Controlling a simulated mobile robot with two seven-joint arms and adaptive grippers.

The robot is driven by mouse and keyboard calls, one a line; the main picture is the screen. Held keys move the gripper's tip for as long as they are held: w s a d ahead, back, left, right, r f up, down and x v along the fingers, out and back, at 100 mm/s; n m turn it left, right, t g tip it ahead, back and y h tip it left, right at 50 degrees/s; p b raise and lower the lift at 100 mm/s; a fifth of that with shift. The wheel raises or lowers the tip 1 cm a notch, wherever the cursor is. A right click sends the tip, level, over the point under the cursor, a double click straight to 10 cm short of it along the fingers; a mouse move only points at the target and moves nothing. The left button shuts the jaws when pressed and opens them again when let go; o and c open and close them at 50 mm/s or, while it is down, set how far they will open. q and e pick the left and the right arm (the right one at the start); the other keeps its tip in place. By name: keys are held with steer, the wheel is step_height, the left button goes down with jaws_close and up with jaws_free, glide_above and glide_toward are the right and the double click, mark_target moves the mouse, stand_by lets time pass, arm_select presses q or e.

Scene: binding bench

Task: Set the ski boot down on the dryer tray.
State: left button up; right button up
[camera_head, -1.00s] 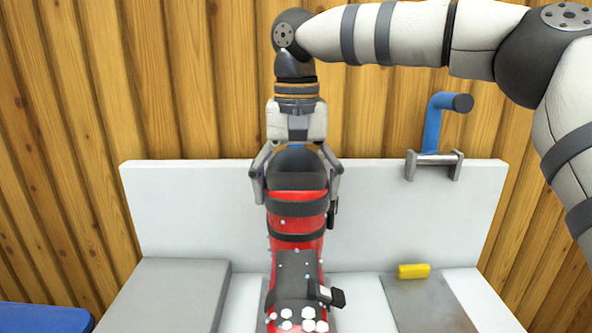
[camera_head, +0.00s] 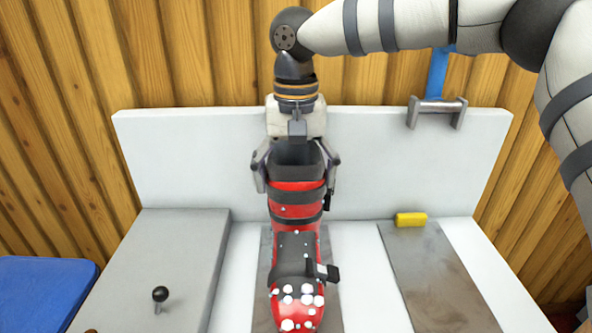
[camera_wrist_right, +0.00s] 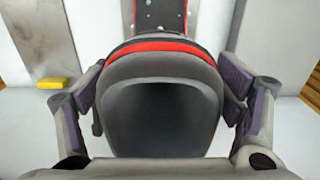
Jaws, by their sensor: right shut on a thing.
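The ski boot (camera_head: 296,250) is red with black straps, a dark cuff and white speckles over its toe. My right gripper (camera_head: 297,172) is shut on its cuff from above, one finger on each side. The boot hangs upright with its toe towards me. In the right wrist view the cuff (camera_wrist_right: 165,68) fills the middle between the fingers. A grey metal plate (camera_head: 262,312) lies under the boot and is partly hidden by it. I cannot tell whether this plate is the dryer tray, or whether the sole touches it. My left gripper is out of view.
A second grey plate (camera_head: 440,280) lies to the right, with a yellow block (camera_head: 410,219) at its back edge. A grey panel with a black-knobbed lever (camera_head: 160,294) stands at left. A white back wall (camera_head: 400,150) rises behind, with a blue-handled bracket (camera_head: 437,85).

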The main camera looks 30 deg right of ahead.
steer(key=shift+f, duration=0.25)
stand_by(0.7)
steer(key=o, duration=1.8)
steer(key=shift+o, duration=0.2)
steer(key=shift+f, duration=0.15)
step_height(320, 180, up, 12)
